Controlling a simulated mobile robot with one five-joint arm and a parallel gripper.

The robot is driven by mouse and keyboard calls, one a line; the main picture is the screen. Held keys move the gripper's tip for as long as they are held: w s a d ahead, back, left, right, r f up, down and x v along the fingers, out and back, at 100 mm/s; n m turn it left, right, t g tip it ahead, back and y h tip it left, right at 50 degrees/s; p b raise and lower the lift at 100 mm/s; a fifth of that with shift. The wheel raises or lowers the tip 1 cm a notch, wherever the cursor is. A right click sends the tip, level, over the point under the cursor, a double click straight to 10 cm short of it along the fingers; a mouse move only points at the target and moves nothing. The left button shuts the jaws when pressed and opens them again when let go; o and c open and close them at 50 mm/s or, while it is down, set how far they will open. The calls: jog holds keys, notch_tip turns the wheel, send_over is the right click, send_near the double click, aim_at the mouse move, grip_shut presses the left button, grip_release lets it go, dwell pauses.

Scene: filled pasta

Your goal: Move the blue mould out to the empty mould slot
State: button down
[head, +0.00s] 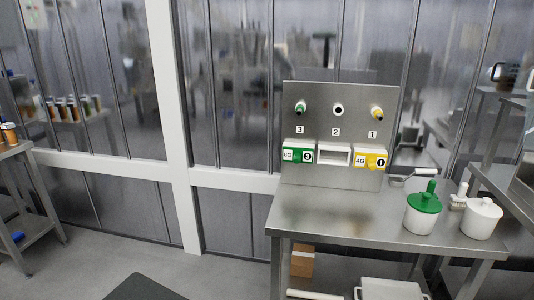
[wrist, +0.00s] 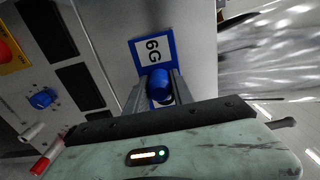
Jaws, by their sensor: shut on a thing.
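In the wrist view my gripper (wrist: 160,98) is shut on the blue round knob of the blue mould (wrist: 162,83). The mould's blue-edged white label (wrist: 153,50) reads 6G and lies against a grey panel beyond the fingers. I cannot tell whether the mould is seated or free. In the head view, the rack (head: 340,115) has numbered places 3, 2 and 1. Place 2 has an empty white frame (head: 335,153) and a bare white ring (head: 338,109). A green mould (head: 300,107) is at 3 and a yellow mould (head: 377,112) at 1. My gripper is outside the head view.
The steel table (head: 340,212) under the rack holds a green-lidded pot (head: 422,211) and a white pot (head: 481,218) at the right. A machine face with a blue dial (wrist: 42,98) and a red button (wrist: 5,50) is at left in the wrist view. Open floor (head: 205,275) lies left of the table.

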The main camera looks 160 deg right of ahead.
jog(key=shift+s+d, duration=0.15)
jog(key=shift+s, duration=0.45)
dwell(0.5)
jog(key=v, duration=0.6)
jog(key=shift+s, duration=0.2)
dwell(0.8)
